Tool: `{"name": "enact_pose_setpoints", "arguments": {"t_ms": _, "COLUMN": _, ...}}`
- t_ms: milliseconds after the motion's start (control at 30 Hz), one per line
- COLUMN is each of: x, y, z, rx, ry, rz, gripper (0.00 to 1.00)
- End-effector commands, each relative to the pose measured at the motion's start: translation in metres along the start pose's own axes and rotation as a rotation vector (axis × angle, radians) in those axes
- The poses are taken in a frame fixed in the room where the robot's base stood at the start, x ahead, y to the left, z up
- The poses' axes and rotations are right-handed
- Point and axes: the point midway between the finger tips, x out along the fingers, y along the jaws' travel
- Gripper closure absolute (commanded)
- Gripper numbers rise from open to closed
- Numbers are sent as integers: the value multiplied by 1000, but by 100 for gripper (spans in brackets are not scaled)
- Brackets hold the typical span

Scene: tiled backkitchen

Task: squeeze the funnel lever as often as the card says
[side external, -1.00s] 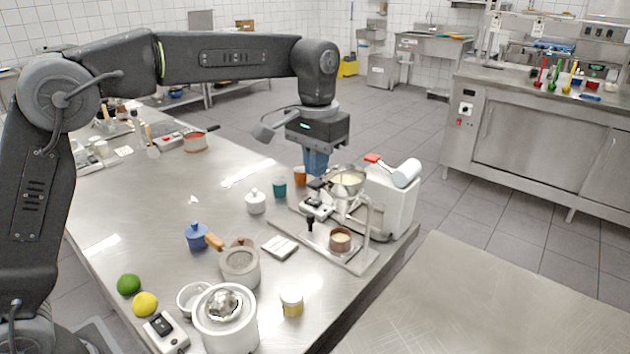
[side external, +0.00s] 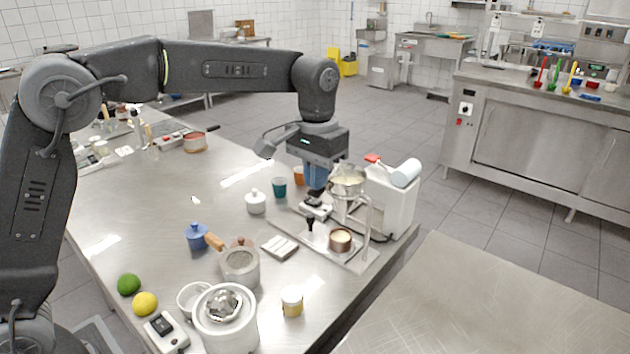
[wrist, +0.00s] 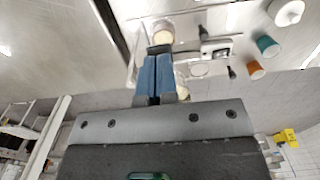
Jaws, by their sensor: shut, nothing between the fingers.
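The metal funnel (side external: 346,180) with pale batter in it sits in a stand on a metal tray. A copper cup (side external: 340,241) with pale content stands below. My gripper (side external: 316,192) is shut and empty, pointing down at the funnel's left side. In the wrist view its blue fingers (wrist: 159,52) partly cover the funnel (wrist: 183,84), and the cup (wrist: 163,34) shows beyond their tips. The lever is not clearly visible; I cannot tell whether the fingers touch it.
A small grey-white device (side external: 316,209) stands on the tray close to my fingers. A teal cup (side external: 279,187), an orange cup (side external: 299,175) and a white lidded pot (side external: 255,202) stand left.

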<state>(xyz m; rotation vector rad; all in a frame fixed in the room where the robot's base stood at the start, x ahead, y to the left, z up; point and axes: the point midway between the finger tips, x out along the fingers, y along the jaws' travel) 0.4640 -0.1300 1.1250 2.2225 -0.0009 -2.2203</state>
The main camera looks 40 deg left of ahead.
Motion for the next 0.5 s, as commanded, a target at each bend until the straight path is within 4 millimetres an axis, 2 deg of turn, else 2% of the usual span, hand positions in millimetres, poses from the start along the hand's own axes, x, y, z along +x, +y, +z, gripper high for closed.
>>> {"name": "enact_pose_setpoints", "arguments": {"t_ms": 267, "x": 1, "y": 0, "z": 0, "rx": 0, "ry": -1, "rz": -1, "gripper": 100}}
{"name": "enact_pose_setpoints", "arguments": {"t_ms": 500, "x": -11, "y": 0, "z": 0, "rx": 0, "ry": 0, "rz": -1, "gripper": 100}}
